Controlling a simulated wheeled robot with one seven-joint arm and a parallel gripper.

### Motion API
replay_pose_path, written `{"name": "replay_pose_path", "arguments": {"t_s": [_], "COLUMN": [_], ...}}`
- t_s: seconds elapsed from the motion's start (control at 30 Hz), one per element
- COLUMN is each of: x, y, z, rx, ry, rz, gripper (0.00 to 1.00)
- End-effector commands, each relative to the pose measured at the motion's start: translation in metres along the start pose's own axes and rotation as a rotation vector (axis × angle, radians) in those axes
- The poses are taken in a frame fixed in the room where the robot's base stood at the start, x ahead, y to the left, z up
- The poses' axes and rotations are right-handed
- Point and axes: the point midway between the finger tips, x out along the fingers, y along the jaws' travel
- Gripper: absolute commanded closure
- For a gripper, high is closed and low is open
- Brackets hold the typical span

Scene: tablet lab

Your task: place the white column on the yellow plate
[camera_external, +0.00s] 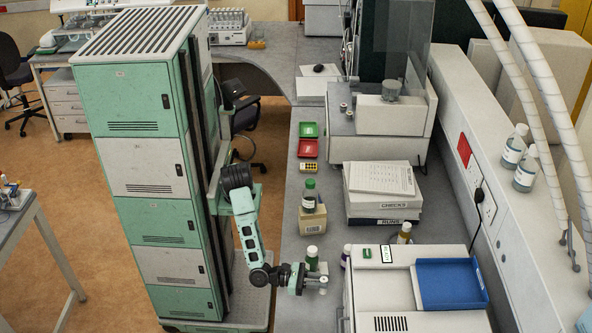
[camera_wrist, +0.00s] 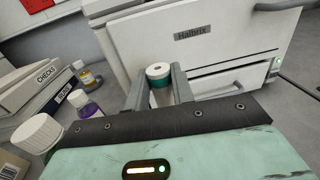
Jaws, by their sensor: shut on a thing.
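The white column (camera_wrist: 158,71) has a hole in its top and a teal band lower down. It is between the fingers of my gripper (camera_wrist: 158,92), which is shut on it. In the external view my gripper (camera_external: 311,282) is low over the bench, in front of the white machine, with the column's pale end (camera_external: 323,281) just past the fingers. I cannot tell whether the column touches the bench. The yellow plate (camera_external: 307,167) lies farther back on the bench, with dark spots on top. It is not in the wrist view.
A green-capped bottle (camera_external: 309,196) stands on a cardboard box (camera_external: 313,238). Stacked boxes (camera_external: 382,197) stand right of the plate. Red (camera_external: 308,148) and green (camera_external: 309,130) trays lie behind it. The white machine (camera_external: 392,293) borders the right.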

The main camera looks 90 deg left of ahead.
Motion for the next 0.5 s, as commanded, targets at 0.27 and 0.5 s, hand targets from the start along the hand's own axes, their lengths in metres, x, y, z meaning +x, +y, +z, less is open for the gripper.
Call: {"name": "replay_pose_path", "arguments": {"t_s": [0.27,0.5], "x": [-0.001,-0.001], "y": [0.0,0.0], "z": [0.068,0.15], "rx": [-0.012,-0.01], "ry": [-0.003,-0.003], "rz": [-0.001,-0.001], "gripper": [0.98,0.98]}}
